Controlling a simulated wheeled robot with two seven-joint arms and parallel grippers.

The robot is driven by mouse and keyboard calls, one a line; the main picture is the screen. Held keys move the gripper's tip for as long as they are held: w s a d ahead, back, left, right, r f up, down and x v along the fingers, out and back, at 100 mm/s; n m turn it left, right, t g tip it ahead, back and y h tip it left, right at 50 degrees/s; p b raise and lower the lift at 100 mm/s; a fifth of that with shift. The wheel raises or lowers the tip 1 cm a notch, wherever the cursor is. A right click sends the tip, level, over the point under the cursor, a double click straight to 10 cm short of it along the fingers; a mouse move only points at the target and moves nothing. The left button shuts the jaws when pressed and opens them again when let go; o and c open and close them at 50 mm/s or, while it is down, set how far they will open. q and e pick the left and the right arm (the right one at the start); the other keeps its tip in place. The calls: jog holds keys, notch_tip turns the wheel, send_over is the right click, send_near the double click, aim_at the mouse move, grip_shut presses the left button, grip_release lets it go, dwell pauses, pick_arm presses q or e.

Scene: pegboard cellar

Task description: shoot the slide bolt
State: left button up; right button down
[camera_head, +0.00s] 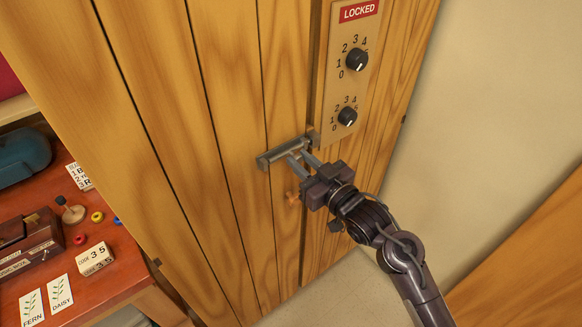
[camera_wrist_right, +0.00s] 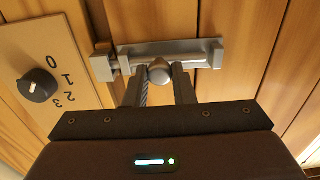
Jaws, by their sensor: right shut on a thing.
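The slide bolt (camera_head: 270,159) is a grey metal bar mounted across the wooden plank door. It also shows in the right wrist view (camera_wrist_right: 195,49), with a round knob (camera_wrist_right: 159,70) at its front. A rod spans from the bolt body to a small grey keeper (camera_wrist_right: 103,66) beside the dial panel and seems to reach it; how deep it sits cannot be told. My right gripper (camera_head: 299,157) is shut on the bolt's knob, one finger on each side. The left gripper is not in view.
A red-brown table (camera_head: 100,270) at left holds cards, a box and small pieces. A cream wall is right.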

jog(key=shift+w+d, duration=0.5)
jog(key=shift+d, duration=0.2)
jog(key=shift+s+a, duration=0.1)
jog(key=shift+a, duration=0.05)
jog(key=c, duration=1.6)
grip_release()
jog(key=shift+r, duration=0.1)
jog(key=shift+c, duration=0.2)
jog(key=o, duration=0.4)
jog(key=shift+d, duration=0.2)
jog(key=shift+a, duration=0.1)
jog(key=b+v, duration=0.2)
jog(key=v, duration=0.5)
jog(key=shift+s+d, duration=0.25)
jog(key=shift+d, duration=0.05)
